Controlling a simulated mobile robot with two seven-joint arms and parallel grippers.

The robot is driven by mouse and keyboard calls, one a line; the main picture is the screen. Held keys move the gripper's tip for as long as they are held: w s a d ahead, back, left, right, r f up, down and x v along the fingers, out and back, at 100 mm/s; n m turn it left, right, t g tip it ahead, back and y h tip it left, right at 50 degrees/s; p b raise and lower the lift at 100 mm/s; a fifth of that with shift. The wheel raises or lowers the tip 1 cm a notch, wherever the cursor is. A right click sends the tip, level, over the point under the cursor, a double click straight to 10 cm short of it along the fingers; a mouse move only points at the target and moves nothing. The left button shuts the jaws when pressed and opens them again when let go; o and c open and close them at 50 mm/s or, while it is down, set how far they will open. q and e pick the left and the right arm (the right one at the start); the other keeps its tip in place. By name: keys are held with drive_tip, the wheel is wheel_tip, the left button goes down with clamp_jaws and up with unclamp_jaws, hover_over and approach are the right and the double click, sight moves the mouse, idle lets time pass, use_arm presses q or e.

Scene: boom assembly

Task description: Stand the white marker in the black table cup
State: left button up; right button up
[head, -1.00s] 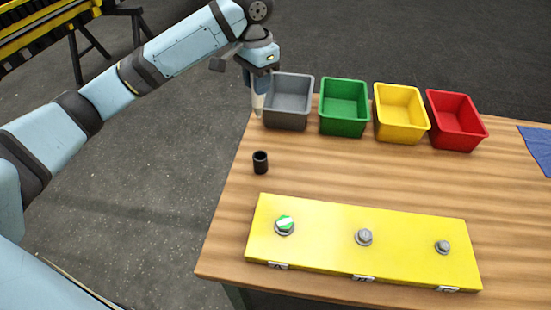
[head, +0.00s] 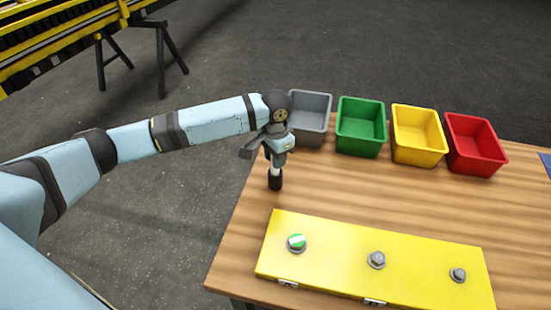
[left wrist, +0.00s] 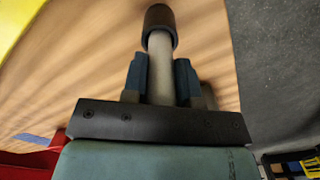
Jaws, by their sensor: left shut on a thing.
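The black table cup (head: 275,184) stands upright near the table's left edge. My left gripper (head: 276,158) is right above it, pointing down and shut on the white marker. In the left wrist view, the pale marker (left wrist: 159,55) lies between the two blue fingers of the left gripper (left wrist: 160,80). Its far end meets the mouth of the black cup (left wrist: 160,16) and appears to go inside, with the cup's rim around it. How deep it sits is hidden. My right gripper is out of view.
Grey (head: 312,112), green (head: 362,143), yellow (head: 419,147) and red (head: 474,160) bins stand in a row at the back. A yellow panel (head: 335,262) with bolts lies in front. The wood between them is clear.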

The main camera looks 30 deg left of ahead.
use_arm(q)
drive_tip(key=shift+f, duration=0.35)
drive_tip(key=o, duration=0.9)
drive_tip(key=shift+f, duration=0.15)
wheel_tip(320, 180, up, 12)
drive_tip(key=shift+r, duration=0.2)
